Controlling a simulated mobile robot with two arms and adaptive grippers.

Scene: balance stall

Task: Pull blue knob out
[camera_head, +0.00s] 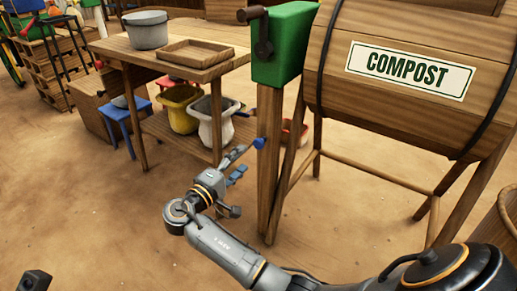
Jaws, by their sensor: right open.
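The blue knob (259,143) is small and sits on the left side of the wooden post (269,185), below the green box. My right gripper (241,162) is open and empty, with its fingers pointing up and right toward the knob. Its upper fingertip is close to the knob, slightly left of and below it in the picture. I cannot tell whether they touch. The jaws are not around the knob. My left gripper does not show clearly; only a small dark part is in the bottom left corner.
A green box (284,45) with a dark crank tops the post. The wooden compost barrel (400,100) stands at right on legs. A wooden table (135,52) at left holds a grey pot (146,30) and a tray (195,54), with buckets below. The floor in front is clear.

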